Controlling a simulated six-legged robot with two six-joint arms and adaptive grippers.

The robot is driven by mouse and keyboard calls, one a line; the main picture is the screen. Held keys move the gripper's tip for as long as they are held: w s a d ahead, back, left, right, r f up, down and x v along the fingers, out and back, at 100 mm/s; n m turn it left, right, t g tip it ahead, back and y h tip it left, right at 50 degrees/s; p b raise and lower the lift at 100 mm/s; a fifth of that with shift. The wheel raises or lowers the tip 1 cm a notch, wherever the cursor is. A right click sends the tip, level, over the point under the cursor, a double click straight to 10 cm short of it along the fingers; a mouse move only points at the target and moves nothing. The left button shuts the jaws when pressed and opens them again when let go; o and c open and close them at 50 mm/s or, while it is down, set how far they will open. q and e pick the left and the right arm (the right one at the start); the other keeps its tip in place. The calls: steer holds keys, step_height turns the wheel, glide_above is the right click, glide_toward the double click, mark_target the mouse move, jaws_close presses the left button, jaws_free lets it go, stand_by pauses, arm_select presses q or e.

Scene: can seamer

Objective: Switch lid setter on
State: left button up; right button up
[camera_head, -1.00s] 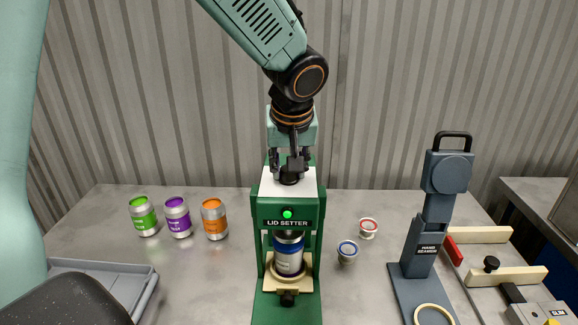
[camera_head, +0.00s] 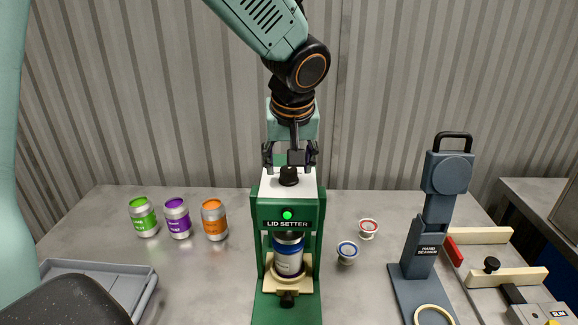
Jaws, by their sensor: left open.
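The lid setter (camera_head: 287,205) is a green stand with a white top and a label, in the middle of the table. A green light (camera_head: 287,216) glows on its front. A black knob (camera_head: 289,176) stands on its white top. A blue-and-white can (camera_head: 288,254) stands upright inside on a cream holder. My left gripper (camera_head: 290,160) points down just above the knob, with its fingers open and spread to both sides. It looks empty. My right gripper is not in view.
Green (camera_head: 143,216), purple (camera_head: 177,218) and orange (camera_head: 214,219) cans stand to the left, near a grey tray (camera_head: 130,280). Blue (camera_head: 347,252) and red (camera_head: 368,229) small lidded pieces lie right of the setter. A hand seamer (camera_head: 428,235) stands farther right.

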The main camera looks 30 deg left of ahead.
arm_select(q)
steer(key=v, duration=0.6)
steer(key=shift+r, duration=0.1)
stand_by(0.3)
